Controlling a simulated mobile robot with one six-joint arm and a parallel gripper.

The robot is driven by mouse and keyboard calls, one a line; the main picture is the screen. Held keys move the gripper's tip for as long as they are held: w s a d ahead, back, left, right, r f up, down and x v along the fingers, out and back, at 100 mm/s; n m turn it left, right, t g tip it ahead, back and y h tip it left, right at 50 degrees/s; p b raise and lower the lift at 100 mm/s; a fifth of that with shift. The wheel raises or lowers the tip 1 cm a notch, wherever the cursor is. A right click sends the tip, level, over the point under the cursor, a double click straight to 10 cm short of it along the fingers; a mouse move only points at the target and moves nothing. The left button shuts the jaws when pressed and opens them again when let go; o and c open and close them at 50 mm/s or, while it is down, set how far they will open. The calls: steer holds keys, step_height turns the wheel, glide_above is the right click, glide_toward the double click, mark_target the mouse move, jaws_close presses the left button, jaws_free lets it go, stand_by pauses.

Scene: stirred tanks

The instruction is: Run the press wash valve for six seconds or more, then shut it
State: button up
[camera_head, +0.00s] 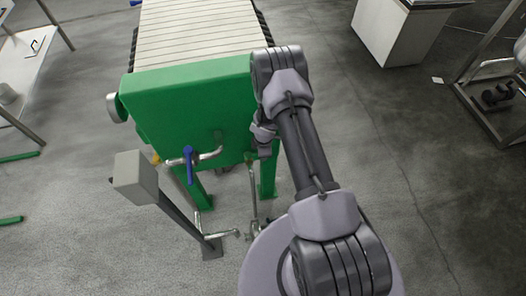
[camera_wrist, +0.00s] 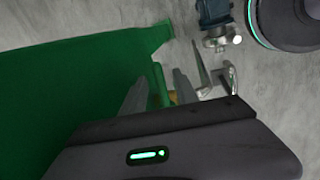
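In the head view a blue valve lever (camera_head: 189,166) sits on a short metal pipe at the front of the green press frame (camera_head: 190,105). The lever lies roughly crosswise to that pipe. No water shows at it. My gripper (camera_head: 263,145) hangs beside the right end of the green frame, to the right of the blue lever and apart from it. In the wrist view my gripper (camera_wrist: 161,88) has its two fingers apart, with green frame and a small yellowish part (camera_wrist: 172,97) showing near them. I cannot tell whether the fingers touch that part. The blue lever cannot be made out there.
A grey box on a slanted post (camera_head: 136,178) stands left of the lever. Thin pipes (camera_head: 253,195) run down to the floor below the frame. A slatted belt (camera_head: 195,30) lies behind. A white cabinet (camera_head: 385,30) stands back right.

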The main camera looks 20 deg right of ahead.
steer(key=s+r+p, duration=0.1)
steer(key=r+p, duration=0.2)
steer(key=r, duration=0.5)
steer(key=s+a+r+p, duration=0.1)
steer(key=s+r+p, duration=0.1)
steer(key=r, duration=0.7)
steer(key=shift+p, duration=0.9)
steer(key=shift+s, duration=0.1)
